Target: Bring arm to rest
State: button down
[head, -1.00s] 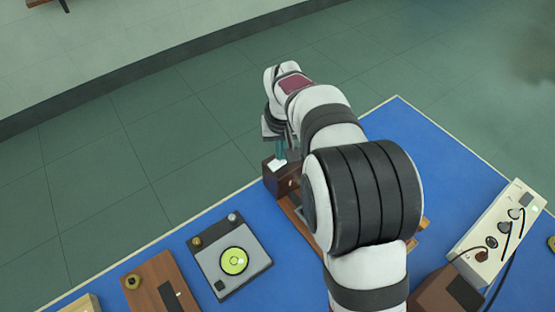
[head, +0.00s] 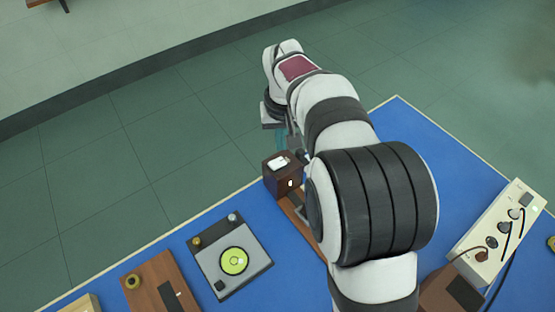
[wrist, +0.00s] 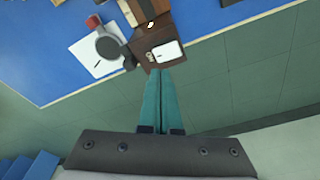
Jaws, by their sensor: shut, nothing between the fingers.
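My gripper (wrist: 162,74) shows in the wrist view as two teal fingers lying side by side, shut and empty. In the head view its fingers (head: 282,140) are partly hidden by my wrist, just above and behind a dark brown box (head: 283,182). The box has a white top piece and stands at the blue bench's far edge, on a wooden rail (head: 300,214). In the wrist view the box (wrist: 157,45) lies just beyond the fingertips, apart from them as far as I can tell.
A grey plate with a yellow-green disc (head: 234,261) and a wooden board (head: 160,284) lie on the blue bench (head: 425,160). A cream control box (head: 495,238) with knobs and cables stands at right. My arm hides the bench's middle. Beyond the edge is open floor.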

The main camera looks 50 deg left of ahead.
notch_tip(320, 180, up, 3)
jog(key=shift+f, duration=0.2)
jog(key=w+d+r+m, duration=0.2)
jog(key=w+d, duration=0.1)
jog(key=d, duration=0.4)
jog(key=w+d+r+m, duration=0.2)
jog(key=d, duration=0.4)
jog(key=s+d+r+m, duration=0.1)
jog(key=d+m, duration=0.2)
jog(key=d, duration=0.6)
jog(key=s+d+r+m, duration=0.1)
jog(key=d+r+m, duration=0.15)
jog(key=d, duration=0.65)
jog(key=s+d+f+m+g, duration=0.1)
jog(key=s+d+f+m, duration=0.4)
jog(key=s+d+m, duration=0.3)
jog(key=s+d, duration=0.3)
jog(key=s, duration=0.2)
jog(key=shift+s+d, duration=0.15)
jog(key=shift+d, duration=0.1)
